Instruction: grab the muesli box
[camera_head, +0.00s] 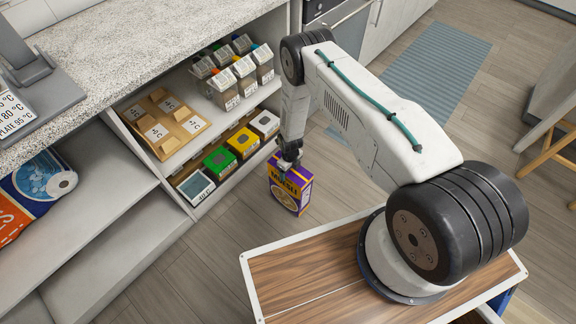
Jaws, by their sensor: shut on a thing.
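The muesli box (291,190) is purple and yellow with lettering on its front. It is near the middle of the view, in front of the lower shelf and apart from it. My gripper (288,163) is at the top of the box and shut on it. The fingertips are small and partly hidden against the box's top edge. The box hangs roughly upright, slightly tilted in the picture.
The lower shelf (228,168) holds several small boxes, among them a green box (220,160) and a yellow box (243,142). The shelf above has several containers (223,88) and a brown tray (163,125). A granite counter (130,50) overhangs. My wood-topped base is at the bottom.

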